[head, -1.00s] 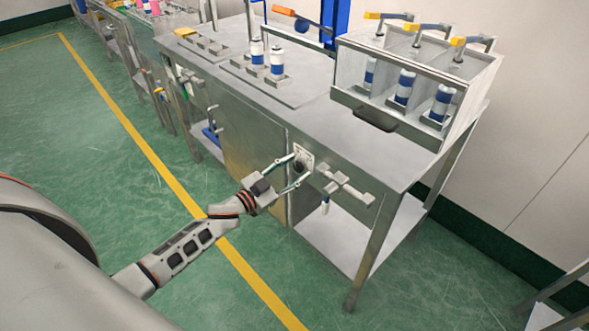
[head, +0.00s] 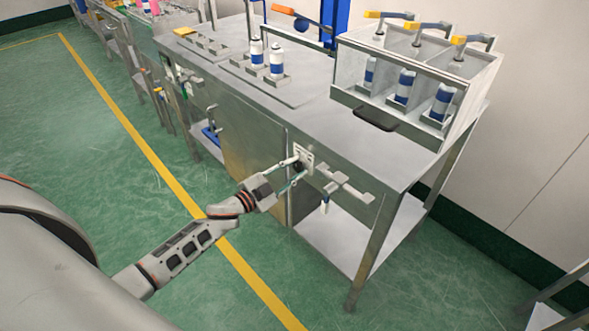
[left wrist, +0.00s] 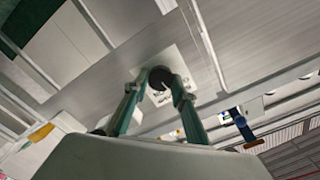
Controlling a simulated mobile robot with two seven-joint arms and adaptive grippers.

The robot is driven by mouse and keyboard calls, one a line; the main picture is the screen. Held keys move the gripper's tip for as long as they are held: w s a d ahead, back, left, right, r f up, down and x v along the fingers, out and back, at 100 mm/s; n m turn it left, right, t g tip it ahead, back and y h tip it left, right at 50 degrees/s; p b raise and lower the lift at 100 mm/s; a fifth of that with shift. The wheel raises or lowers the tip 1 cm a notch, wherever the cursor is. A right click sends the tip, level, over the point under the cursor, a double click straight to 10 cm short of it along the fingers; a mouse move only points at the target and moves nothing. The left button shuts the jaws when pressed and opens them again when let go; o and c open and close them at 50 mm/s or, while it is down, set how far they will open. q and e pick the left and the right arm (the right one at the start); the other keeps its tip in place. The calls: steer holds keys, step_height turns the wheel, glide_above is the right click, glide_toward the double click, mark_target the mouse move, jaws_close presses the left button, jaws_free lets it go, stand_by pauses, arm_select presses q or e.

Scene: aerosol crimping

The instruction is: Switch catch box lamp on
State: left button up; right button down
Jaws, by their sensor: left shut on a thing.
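A pale switch plate with a dark round knob (head: 299,165) is on the front face of the steel workbench (head: 345,140), below its top edge. In the left wrist view the dark knob (left wrist: 160,78) sits on its pale square plate (left wrist: 178,62). My left gripper (head: 292,169) is shut on the knob, a finger on either side; its fingertips also show in the left wrist view (left wrist: 158,86). A clear-walled box (head: 415,80) with white and blue cans stands on the bench's right end; I cannot tell a lamp in it. My right gripper is not in view.
Two white and blue cans (head: 276,62) stand in holders on the bench top. A grey bracket (head: 343,185) sticks out of the bench front right of the switch. Green floor (head: 90,200) with a yellow line is clear in front.

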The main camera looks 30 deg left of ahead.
arm_select(q)
steer(key=m+b, duration=0.1)
steer(key=m, duration=0.4)
steer(key=shift+f, duration=0.2)
steer(key=shift+m+b, duration=0.3)
steer(key=shift+m, duration=1)
steer(key=o, duration=1.1)
steer(key=v, duration=1.2)
steer(key=shift+r, duration=0.1)
steer(key=shift+s, duration=0.1)
